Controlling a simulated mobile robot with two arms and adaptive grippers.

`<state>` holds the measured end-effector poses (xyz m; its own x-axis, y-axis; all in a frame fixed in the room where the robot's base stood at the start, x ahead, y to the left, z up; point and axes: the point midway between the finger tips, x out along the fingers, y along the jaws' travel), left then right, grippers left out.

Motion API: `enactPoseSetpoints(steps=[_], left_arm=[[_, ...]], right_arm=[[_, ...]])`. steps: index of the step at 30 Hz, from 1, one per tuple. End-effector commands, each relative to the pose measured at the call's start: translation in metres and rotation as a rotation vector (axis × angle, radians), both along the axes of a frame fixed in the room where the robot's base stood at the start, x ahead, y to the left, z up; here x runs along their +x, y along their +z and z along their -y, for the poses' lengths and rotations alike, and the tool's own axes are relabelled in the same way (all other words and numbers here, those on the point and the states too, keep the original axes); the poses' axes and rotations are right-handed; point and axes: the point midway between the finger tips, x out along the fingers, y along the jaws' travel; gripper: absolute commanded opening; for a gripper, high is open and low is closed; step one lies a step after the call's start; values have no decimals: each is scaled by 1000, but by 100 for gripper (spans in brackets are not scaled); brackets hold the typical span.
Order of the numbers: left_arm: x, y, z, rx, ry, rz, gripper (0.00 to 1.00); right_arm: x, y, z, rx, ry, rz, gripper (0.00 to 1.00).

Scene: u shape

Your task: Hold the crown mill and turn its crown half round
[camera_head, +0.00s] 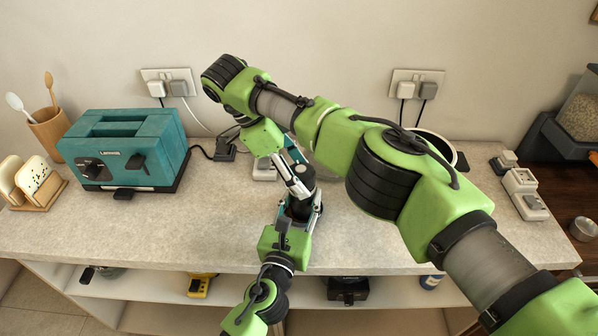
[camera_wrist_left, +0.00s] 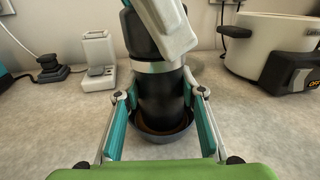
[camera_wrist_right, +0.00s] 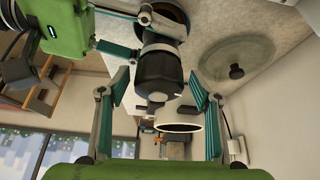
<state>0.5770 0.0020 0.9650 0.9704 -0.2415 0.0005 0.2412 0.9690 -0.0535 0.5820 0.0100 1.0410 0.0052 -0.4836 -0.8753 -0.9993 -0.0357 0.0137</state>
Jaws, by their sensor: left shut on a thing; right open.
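The crown mill (camera_wrist_left: 160,98) stands upright, a black body with a silver ring and a dark crown. Its foot is in a dark, shallow round dish (camera_wrist_left: 128,134). My left gripper (camera_wrist_left: 162,92) is shut on the mill's body, a teal-padded finger on each side; in the head view it (camera_head: 299,212) is low at the mill. My right gripper (camera_head: 290,168) comes down from above. In the right wrist view it (camera_wrist_right: 160,78) is open, with the dark crown (camera_wrist_right: 158,70) between its fingertips and gaps beside it. One right finger hides part of the crown in the left wrist view.
A teal toaster (camera_head: 125,150) stands left, with a utensil cup (camera_head: 50,130) beyond it. A white cooker (camera_wrist_left: 265,45) is behind to the right, largely hidden by my right arm in the head view. A glass lid (camera_wrist_right: 240,58) lies nearby. The counter's front left (camera_head: 150,235) is clear.

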Motion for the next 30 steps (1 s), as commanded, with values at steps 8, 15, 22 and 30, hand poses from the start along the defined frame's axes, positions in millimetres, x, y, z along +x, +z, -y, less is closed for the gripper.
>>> enactPoseSetpoints(steps=[8, 15, 22, 30], left_arm=[[1, 0, -2, 1, 4, 0, 2], [1, 0, -2, 1, 5, 0, 2], [1, 0, -2, 1, 5, -1, 2], [1, 0, -2, 1, 5, -1, 2]], right_arm=[[1, 14, 1, -3, 0, 4, 58], [2, 55, 1, -4, -2, 7, 58], [1, 90, 0, -3, -1, 4, 58], [0, 100, 0, 0, 0, 0, 58]])
